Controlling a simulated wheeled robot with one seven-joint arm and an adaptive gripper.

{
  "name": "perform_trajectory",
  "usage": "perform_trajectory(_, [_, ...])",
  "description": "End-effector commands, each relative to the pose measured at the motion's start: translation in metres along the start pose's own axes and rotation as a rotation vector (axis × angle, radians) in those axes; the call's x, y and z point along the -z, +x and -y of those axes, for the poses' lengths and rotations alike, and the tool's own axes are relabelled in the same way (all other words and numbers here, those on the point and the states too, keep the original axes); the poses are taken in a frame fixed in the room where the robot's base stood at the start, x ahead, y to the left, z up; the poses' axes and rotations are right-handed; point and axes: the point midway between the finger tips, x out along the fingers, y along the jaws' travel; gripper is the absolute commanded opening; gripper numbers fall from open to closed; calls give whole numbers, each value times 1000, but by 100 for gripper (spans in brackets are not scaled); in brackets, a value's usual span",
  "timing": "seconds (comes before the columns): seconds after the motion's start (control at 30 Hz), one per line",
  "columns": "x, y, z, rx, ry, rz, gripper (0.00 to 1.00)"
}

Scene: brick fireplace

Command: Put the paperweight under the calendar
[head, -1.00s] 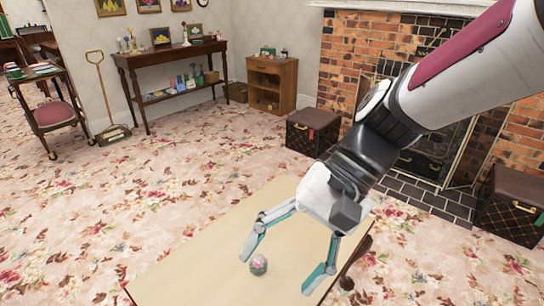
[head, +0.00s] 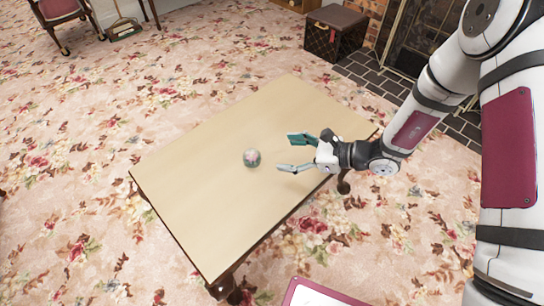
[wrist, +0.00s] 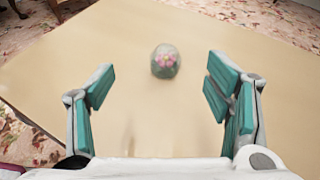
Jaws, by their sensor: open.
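The paperweight (head: 252,158) is a small rounded greenish dome with a pink flower, standing on the pale wooden table. In the wrist view the paperweight (wrist: 165,61) lies ahead, between the lines of the two fingers and beyond their tips. My gripper (head: 286,153) is open and empty, to the right of the paperweight and apart from it, with its fingers pointing left toward it. In the wrist view my gripper (wrist: 160,82) shows both teal-padded fingers spread wide. No calendar can be made out in the current views.
The table (head: 205,215) is otherwise bare. Floral carpet surrounds it. A dark trunk (head: 336,32) stands behind it near the fireplace tiles (head: 372,78). A chair (head: 62,12) is at the upper left.

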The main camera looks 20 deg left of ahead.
Motion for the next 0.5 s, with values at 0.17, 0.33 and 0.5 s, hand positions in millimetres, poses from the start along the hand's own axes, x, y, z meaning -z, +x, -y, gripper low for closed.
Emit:
perform_trajectory(0.17, [21,14,0,24,57,-8,72])
perform_trajectory(0.33, [22,38,0,24,57,-7,72])
perform_trajectory(0.5, [24,70,1,24,58,-8,72])
